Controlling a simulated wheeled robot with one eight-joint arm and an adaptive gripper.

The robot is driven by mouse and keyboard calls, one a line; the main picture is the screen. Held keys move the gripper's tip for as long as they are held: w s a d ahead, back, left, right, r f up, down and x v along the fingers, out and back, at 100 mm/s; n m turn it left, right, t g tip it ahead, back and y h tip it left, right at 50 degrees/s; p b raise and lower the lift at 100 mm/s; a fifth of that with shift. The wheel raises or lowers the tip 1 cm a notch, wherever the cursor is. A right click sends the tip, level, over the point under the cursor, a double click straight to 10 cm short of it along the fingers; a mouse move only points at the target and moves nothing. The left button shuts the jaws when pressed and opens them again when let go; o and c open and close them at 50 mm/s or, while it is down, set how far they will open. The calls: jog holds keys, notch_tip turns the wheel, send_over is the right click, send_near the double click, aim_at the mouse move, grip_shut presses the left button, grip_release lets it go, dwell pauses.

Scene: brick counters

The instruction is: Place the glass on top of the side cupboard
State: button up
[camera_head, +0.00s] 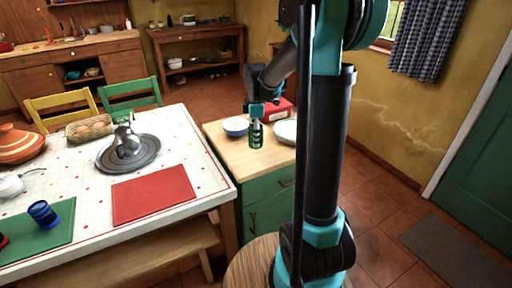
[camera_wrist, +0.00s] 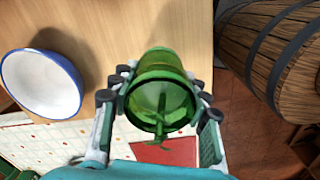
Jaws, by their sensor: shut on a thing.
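A green glass (camera_head: 256,136) is held in my gripper (camera_head: 257,112) over the wooden top of the green side cupboard (camera_head: 238,160). The glass looks upright, and I cannot tell whether its base touches the top. In the wrist view the green glass (camera_wrist: 160,95) sits between the two fingers of my gripper (camera_wrist: 158,112), which are closed against its sides. The cupboard's light wooden top also fills much of the wrist view (camera_wrist: 130,30).
A blue-rimmed white bowl (camera_head: 235,126) stands left of the glass, a white plate (camera_head: 285,131) right, and a red box (camera_head: 279,108) behind. The cupboard top's front is clear. The dining table (camera_head: 90,185) adjoins it at left. A wooden barrel (camera_wrist: 275,50) shows in the wrist view.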

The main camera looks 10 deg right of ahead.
jog(key=shift+f, duration=2.55)
jog(key=shift+f, duration=0.1)
jog(key=o, duration=1.3)
jog(key=shift+c, duration=0.2)
